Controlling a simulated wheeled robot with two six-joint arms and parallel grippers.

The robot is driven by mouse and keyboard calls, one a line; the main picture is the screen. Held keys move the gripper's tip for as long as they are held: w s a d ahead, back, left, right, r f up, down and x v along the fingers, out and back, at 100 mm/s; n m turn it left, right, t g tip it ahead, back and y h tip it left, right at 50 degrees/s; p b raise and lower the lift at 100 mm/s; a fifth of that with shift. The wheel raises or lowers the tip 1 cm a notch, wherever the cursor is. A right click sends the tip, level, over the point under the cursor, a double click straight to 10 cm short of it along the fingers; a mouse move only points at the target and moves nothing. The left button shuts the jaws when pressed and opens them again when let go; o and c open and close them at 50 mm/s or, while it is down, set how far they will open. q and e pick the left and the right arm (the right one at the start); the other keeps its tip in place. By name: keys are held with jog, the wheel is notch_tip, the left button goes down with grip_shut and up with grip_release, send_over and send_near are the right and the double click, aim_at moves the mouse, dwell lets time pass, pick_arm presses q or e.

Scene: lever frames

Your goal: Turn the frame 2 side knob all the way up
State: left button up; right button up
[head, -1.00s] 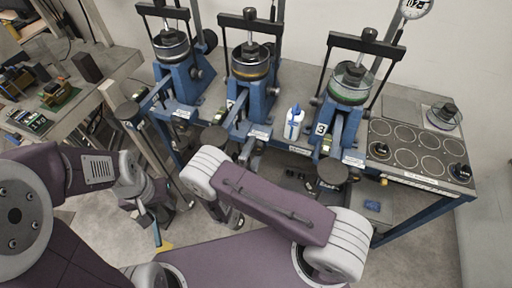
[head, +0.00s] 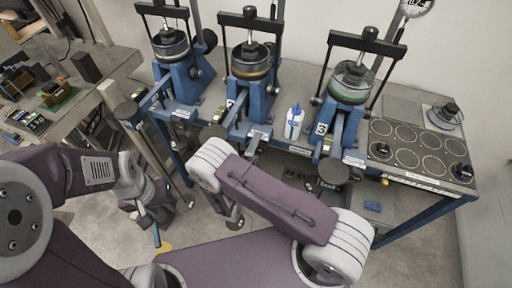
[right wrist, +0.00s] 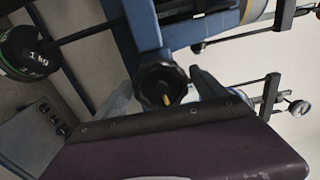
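Frame 2 (head: 258,100) is the middle blue lever frame in the head view, behind my right arm. In the right wrist view a black lobed knob (right wrist: 160,86) with a yellow mark sits against a blue frame post. No frame number shows in that view. My right gripper (right wrist: 161,78) has its two grey fingers apart, one on each side of the knob. Narrow gaps seem to show; contact is unclear. In the head view my right forearm hides this gripper. My left gripper (head: 152,202) hangs low at the left, away from the frames; its fingers are too small to read.
Frame 1 (head: 180,88) and frame 3 (head: 343,105) stand either side on the bench. A white-and-blue bottle (head: 293,121) stands between frames 2 and 3. A black 1 kg weight (right wrist: 30,52) is at the left in the wrist view. A side table (head: 75,95) stands left.

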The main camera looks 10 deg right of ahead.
jog(key=v, duration=0.6)
jog(key=shift+a, duration=0.1)
dwell(0.5)
